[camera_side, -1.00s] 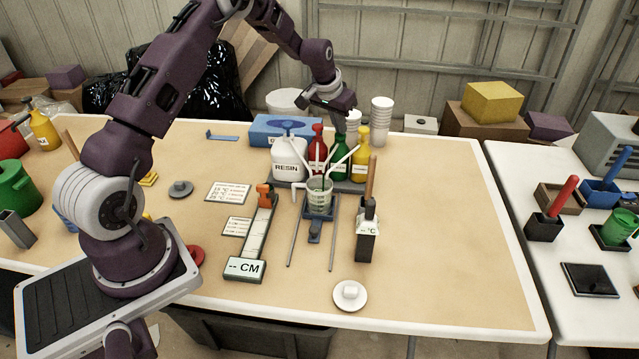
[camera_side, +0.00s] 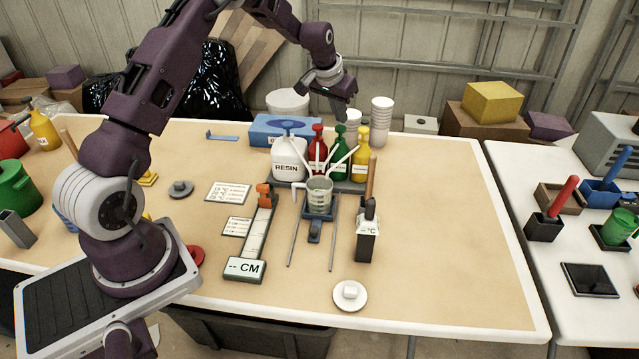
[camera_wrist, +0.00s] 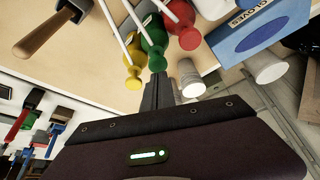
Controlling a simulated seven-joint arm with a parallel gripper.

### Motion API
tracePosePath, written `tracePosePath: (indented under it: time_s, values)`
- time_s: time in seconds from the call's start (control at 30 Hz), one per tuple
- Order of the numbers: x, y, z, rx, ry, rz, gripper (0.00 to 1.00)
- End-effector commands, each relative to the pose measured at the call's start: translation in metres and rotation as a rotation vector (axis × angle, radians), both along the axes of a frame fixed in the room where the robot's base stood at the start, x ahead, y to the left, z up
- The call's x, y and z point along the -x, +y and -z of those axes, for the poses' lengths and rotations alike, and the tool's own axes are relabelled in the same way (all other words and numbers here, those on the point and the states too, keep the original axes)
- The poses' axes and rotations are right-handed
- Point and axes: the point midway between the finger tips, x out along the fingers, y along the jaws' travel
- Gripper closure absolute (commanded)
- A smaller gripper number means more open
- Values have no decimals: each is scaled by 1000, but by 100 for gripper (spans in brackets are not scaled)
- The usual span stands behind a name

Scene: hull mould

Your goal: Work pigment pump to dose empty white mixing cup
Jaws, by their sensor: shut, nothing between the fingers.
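My gripper (camera_side: 345,117) is shut and empty, above the head of the green pump bottle (camera_side: 340,160). The wrist view shows its fingers (camera_wrist: 157,80) over the green bottle's head (camera_wrist: 157,62); I cannot tell whether they touch. A red bottle (camera_side: 318,152) and a yellow bottle (camera_side: 361,158) stand on either side. All three have long white spouts pointing forward, towards a pale, translucent mixing cup (camera_side: 319,200).
A white resin jug (camera_side: 289,160) stands left of the red bottle. Stacked white cups (camera_side: 382,115) and a blue glove box (camera_side: 270,130) are behind. A thermometer holder (camera_side: 367,240) stands right of the cup, a CM gauge (camera_side: 247,266) left. The table's right side is clear.

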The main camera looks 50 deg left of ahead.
Motion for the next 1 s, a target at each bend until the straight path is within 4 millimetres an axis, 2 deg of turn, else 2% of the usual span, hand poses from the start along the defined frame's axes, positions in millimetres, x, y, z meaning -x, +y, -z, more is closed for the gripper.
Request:
tracePosePath:
  time_s: [0.27,1.0]
  values:
    - [0,0,2,0,0,0,100]
    - [0,0,36,1,2,0,100]
